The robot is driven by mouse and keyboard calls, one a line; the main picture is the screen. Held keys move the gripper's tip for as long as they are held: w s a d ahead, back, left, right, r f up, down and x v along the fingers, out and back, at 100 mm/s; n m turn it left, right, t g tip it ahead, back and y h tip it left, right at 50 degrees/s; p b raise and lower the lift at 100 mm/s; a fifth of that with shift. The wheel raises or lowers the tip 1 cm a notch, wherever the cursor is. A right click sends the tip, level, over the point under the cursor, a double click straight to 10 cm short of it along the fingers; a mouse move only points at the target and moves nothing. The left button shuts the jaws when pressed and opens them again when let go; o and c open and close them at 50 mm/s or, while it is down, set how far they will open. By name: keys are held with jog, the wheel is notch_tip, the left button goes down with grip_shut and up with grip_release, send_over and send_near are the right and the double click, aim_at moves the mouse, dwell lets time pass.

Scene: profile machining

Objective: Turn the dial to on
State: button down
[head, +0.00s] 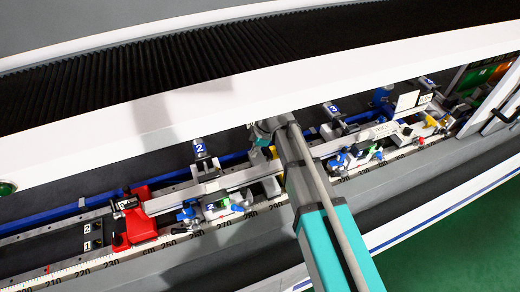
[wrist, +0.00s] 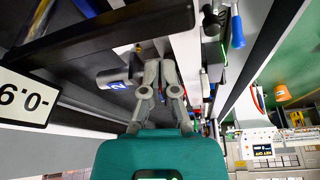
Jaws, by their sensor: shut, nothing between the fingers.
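My gripper (wrist: 158,65) is shut and empty in the wrist view, its two grey fingers close together over the machine bed. In the head view my gripper (head: 268,128) is at the far end of the arm, above the profile and partly hidden by the arm. A control panel (wrist: 285,160) with rows of keys and a small lit display (wrist: 262,150) shows at the lower right of the wrist view, apart from the fingers. I cannot make out the dial or its setting in either view.
A red stop block (head: 138,222) and several numbered clamps (head: 201,150) stand along the ruler rail. A long white beam (head: 160,115) runs behind the bed. An orange object (wrist: 281,90) is at the right of the wrist view. Green floor (head: 465,240) lies open at front right.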

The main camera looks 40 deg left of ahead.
jog(key=a+p+v, duration=0.1)
jog(key=p+v, duration=0.8)
jog(key=shift+r, duration=0.5)
jog(key=shift+s, duration=0.1)
dwell(0.6)
jog(key=w+d+f+m+t+b, duration=0.1)
jog(key=w+d+f+m+b, duration=0.3)
jog(key=d, duration=0.5)
jog(key=w+d+f+m+b, duration=0.3)
jog(key=w+d+m, duration=0.2)
jog(key=d, duration=0.4)
jog(key=w+d+f+m+t+b, duration=0.1)
jog(key=w+d+f+m+b, duration=0.3)
jog(key=d, duration=0.5)
jog(key=d+f+m+h+b, duration=0.1)
jog(key=d+f+m+b, duration=0.1)
jog(key=d+m, duration=0.3)
jog(key=s+d+f+m+b, duration=0.1)
jog(key=d+f+m+b, duration=0.2)
jog(key=d, duration=1)
jog(key=d+f+m+h+b, duration=0.1)
jog(key=d+f+m+b, duration=0.2)
jog(key=d+m, duration=0.3)
jog(key=d+f, duration=0.1)
jog(key=d, duration=0.2)
jog(key=shift+s+d+f+m+t+h, duration=0.3)
jog(key=shift+f+t, duration=0.1)
